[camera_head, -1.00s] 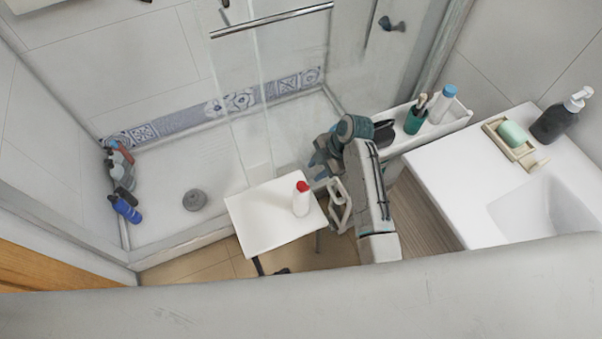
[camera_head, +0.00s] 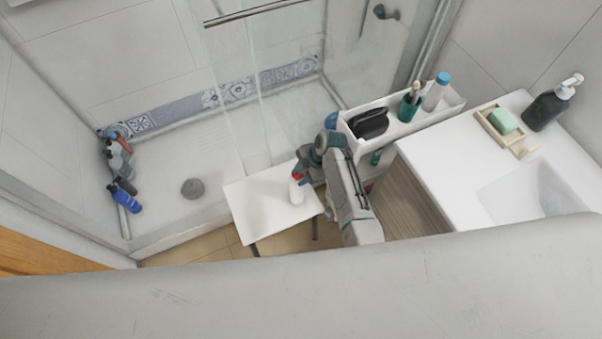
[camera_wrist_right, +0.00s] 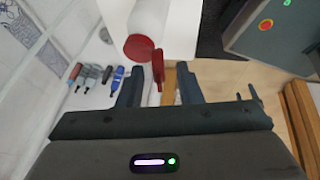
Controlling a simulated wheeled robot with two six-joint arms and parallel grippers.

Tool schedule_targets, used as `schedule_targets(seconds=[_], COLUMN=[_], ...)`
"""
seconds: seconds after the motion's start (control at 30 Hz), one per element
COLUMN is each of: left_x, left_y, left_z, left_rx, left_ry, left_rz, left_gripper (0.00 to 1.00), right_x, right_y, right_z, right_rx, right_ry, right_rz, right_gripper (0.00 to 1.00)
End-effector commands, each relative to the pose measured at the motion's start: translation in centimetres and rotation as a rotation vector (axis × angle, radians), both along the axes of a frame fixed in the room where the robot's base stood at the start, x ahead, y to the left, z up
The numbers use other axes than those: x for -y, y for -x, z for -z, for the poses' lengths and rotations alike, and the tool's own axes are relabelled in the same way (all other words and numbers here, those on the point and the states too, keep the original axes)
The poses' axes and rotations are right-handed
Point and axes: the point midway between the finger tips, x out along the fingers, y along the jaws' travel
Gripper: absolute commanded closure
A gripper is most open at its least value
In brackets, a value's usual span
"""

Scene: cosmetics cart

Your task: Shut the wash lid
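The white wash bottle (camera_head: 296,194) with a red lid stands on the white stool top (camera_head: 250,208). In the right wrist view the bottle (camera_wrist_right: 149,18) shows its red lid (camera_wrist_right: 139,47) with a red flap (camera_wrist_right: 158,68) standing out from it, so the lid looks open. My right gripper (camera_head: 303,174) is beside the top of the bottle. In the wrist view its two fingers (camera_wrist_right: 159,88) are spread, with the flap lying between them toward the tips. I see no grip on it. My left gripper is in neither view.
A white cart (camera_head: 420,122) holding a black item, a green cup and a blue-capped bottle stands right of my arm. The white washbasin counter (camera_head: 430,160) is farther right. Several bottles (camera_head: 122,180) stand at the shower's left wall. The stool's left part is clear.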

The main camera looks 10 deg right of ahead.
Motion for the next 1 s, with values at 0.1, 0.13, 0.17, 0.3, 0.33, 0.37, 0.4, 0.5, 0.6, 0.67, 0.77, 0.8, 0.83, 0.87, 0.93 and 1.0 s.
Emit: schedule_targets(seconds=[0.1,0.13,0.17,0.3,0.33,0.37,0.4,0.5,0.6,0.67,0.77,0.8,0.83,0.87,0.93,1.0], left_x=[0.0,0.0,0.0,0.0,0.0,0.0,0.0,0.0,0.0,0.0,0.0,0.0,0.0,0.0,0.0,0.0], left_y=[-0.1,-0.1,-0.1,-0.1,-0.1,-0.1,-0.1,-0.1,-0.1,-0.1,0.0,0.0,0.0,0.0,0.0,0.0], left_z=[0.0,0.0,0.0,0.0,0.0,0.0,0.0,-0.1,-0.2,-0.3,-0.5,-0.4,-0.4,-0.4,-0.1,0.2], left_rx=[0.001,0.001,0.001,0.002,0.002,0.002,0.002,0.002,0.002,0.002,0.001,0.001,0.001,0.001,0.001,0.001], left_ry=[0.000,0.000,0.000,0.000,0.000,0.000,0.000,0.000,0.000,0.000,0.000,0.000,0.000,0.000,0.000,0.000], left_rz=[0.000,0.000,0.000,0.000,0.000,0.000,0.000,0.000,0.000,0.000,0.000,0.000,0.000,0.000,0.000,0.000], left_gripper=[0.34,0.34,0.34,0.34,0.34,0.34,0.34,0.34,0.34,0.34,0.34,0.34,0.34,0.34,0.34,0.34], right_x=[0.0,0.0,0.0,0.0,0.0,0.0,0.0,0.0,-0.1,-0.2,-0.2,-0.3,-0.3,-0.3,-0.4,-0.5], right_y=[0.0,0.0,0.0,0.0,0.0,0.0,0.0,-0.1,-0.3,-0.4,-0.7,-0.9,-0.9,-1.1,-1.3,-1.5], right_z=[0.0,0.0,0.0,0.0,0.0,0.0,-0.1,-0.1,-0.3,-0.3,-0.4,-0.4,-0.4,-0.4,-0.3,-0.2], right_rx=[0.000,0.000,0.000,0.000,0.000,-0.001,-0.002,-0.016,-0.043,-0.070,-0.126,-0.153,-0.175,-0.195,-0.247,-0.299], right_ry=[0.000,0.000,0.000,0.000,0.000,0.000,0.001,0.004,0.013,0.022,0.040,0.049,0.056,0.063,0.081,0.096], right_rz=[0.000,0.000,0.000,0.000,0.000,0.001,0.000,0.000,-0.001,-0.001,-0.002,-0.002,-0.002,-0.002,-0.002,-0.002], right_gripper=[0.80,0.85,0.91,1.00,1.00,1.00,1.00,1.00,1.00,1.00,1.00,1.00,1.00,1.00,1.00,1.00])
